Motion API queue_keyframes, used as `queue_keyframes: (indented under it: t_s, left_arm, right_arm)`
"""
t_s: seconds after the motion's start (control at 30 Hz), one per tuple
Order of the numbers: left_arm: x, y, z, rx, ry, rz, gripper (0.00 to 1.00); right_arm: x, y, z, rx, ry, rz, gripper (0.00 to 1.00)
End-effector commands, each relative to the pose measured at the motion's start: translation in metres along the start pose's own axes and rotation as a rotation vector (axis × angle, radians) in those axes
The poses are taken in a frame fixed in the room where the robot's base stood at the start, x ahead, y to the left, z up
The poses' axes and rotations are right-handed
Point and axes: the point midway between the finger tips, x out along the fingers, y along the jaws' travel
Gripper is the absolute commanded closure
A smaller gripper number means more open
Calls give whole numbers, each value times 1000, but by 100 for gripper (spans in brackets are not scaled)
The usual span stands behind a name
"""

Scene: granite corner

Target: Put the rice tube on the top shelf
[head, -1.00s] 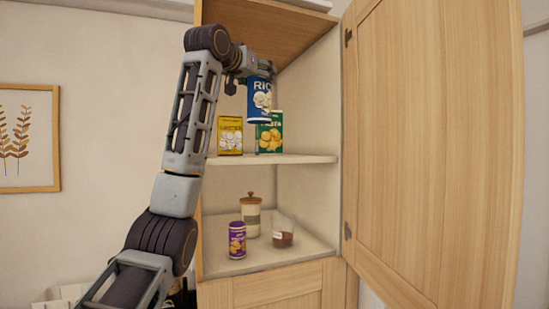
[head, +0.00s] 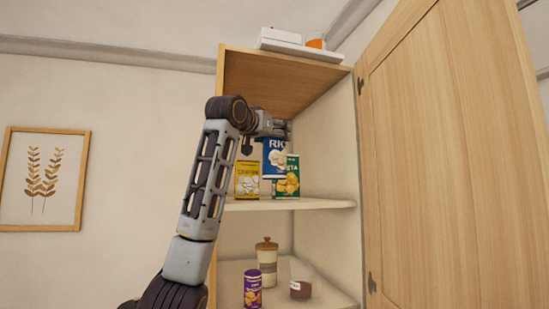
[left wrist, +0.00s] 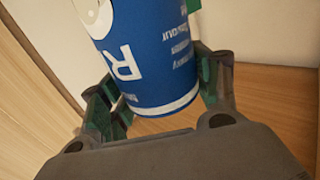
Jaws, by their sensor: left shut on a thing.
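The rice tube (head: 273,152) is blue with a white picture and lettering. My left gripper (head: 277,129) is shut on its upper end and holds it inside the cabinet, over the top shelf (head: 310,204). Its bottom appears a little above the shelf. It overlaps the green box (head: 288,183) in the head view, and its lower right part is hard to make out. In the left wrist view the tube (left wrist: 150,65) sits between the two fingers of the gripper (left wrist: 160,92). My right gripper is not in view.
A yellow box (head: 247,181) stands left of the green box. Below are a lidded jar (head: 267,264), a purple can (head: 252,290) and a clear container (head: 301,283). The open door (head: 440,150) bounds the right. A white object and something orange (head: 315,43) sit on top of the cabinet.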

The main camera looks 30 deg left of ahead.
Motion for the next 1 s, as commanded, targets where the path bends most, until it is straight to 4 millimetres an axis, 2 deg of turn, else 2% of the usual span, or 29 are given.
queue_keyframes:
  t_s: [0.3,0.77,1.0]
  left_arm:
    - [-1,0,20,-1,3,1,94]
    - [-1,0,22,-1,3,0,94]
    - [-1,-1,36,-1,2,0,94]
  right_arm:
    - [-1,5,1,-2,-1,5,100]
    - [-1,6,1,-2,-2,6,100]
    - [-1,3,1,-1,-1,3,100]
